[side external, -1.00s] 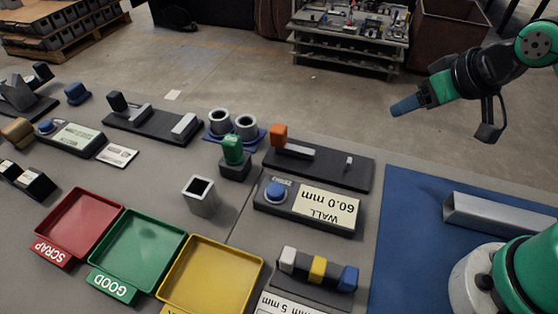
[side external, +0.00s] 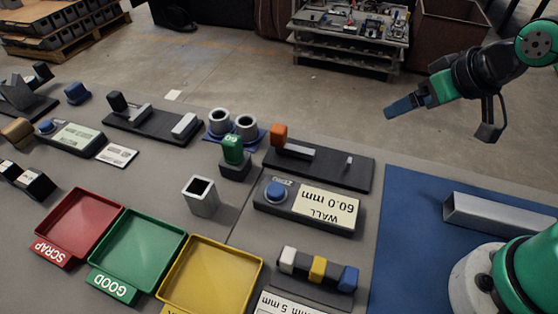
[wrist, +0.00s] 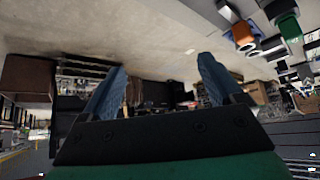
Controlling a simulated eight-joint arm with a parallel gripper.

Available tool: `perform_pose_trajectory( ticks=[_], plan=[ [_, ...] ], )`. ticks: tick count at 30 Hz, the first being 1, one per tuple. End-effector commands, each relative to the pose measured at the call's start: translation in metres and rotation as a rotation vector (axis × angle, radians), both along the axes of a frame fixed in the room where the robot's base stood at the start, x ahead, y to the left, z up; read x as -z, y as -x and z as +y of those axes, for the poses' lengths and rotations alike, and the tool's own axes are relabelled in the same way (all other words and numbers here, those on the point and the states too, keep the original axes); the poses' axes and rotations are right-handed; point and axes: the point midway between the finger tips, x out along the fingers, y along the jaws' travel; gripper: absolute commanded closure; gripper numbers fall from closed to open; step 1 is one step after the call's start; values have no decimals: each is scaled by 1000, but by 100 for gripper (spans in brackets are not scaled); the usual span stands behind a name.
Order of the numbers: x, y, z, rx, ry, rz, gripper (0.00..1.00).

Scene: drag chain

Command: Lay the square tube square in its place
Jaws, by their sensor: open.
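A long grey metal square tube (side external: 498,216) lies on its side on the blue mat (side external: 410,215) at the right of the bench. Its left end is open, and my arm base hides part of the mat near it. A short square tube (side external: 201,198) stands upright on the grey bench left of centre, its dark opening facing up. My gripper (side external: 402,106) is high up, well away from both tubes, pointing left. In the wrist view its two blue fingers (wrist: 162,64) are spread wide with nothing between them.
A wall gauge (side external: 308,207) reading 60.0 mm and a dark slide fixture (side external: 335,168) stand between the short tube and the mat. Red (side external: 78,228), green (side external: 137,254) and yellow (side external: 211,278) trays line the front. The blue mat's front left is clear.

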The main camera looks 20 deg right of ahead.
Motion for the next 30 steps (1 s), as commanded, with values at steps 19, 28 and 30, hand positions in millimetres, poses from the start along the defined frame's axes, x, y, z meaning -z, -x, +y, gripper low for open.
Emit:
perform_pose_trajectory(
  ticks=[19,28,30],
  plan=[
    [-87,-30,34,-119,8,89,13],
    [-120,-79,107,-315,42,241,13],
    [-123,-90,132,-370,57,284,13]
  ],
)
